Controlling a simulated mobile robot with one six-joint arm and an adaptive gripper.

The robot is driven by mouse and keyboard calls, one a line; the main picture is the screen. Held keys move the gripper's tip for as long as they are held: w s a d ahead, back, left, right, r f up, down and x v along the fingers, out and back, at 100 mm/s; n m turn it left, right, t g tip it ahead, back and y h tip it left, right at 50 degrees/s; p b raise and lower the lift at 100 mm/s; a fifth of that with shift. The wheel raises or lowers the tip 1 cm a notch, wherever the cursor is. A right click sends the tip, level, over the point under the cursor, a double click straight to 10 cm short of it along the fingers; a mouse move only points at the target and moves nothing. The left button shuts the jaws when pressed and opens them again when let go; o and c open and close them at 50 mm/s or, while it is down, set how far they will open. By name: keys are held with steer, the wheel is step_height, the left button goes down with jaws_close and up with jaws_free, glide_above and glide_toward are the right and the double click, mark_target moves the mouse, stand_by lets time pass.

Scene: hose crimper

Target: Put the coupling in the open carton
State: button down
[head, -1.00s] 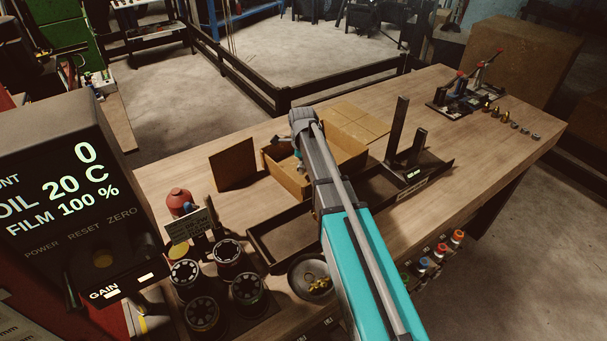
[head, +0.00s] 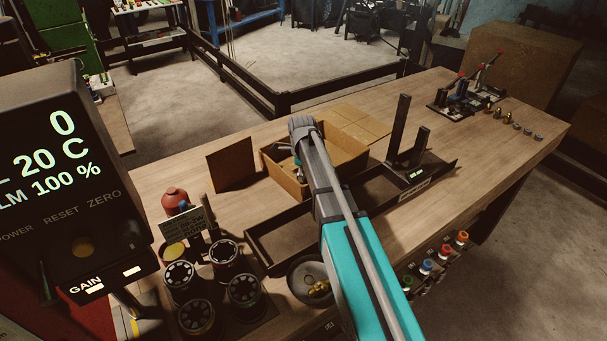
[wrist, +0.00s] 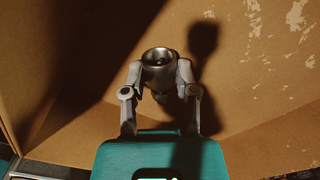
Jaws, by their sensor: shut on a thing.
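The open carton (head: 284,178) stands on the wooden bench, its brown flaps spread out behind and to the left. My gripper (wrist: 160,92) is shut on the coupling (wrist: 159,57), a short silver metal cylinder with a hollow round end. In the wrist view the coupling stands out between the fingertips, with brown cardboard walls and their shadows around it. In the head view my arm reaches over the front of the carton and hides most of my gripper and the coupling. I cannot tell whether the coupling touches the carton floor.
A long black tray (head: 283,236) lies in front of the carton, with a black upright stand (head: 404,135) at its right. Several dark round dies (head: 228,257) and a bowl (head: 306,275) with brass pieces are near the front left. A display unit (head: 60,170) fills the left side.

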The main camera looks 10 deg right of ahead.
steer(key=shift+c, duration=1.9)
jaws_free()
steer(key=shift+r, duration=0.2)
step_height(320, 180, up, 12)
steer(key=p, duration=1.2)
steer(key=shift+s, duration=0.1)
steer(key=s+d+n, duration=0.1)
steer(key=s+n, duration=2.1)
steer(key=s, duration=0.1)
steer(key=shift+s+d+n, duration=0.15)
steer(key=shift+s+n, duration=0.1)
steer(key=shift+n, duration=0.05)
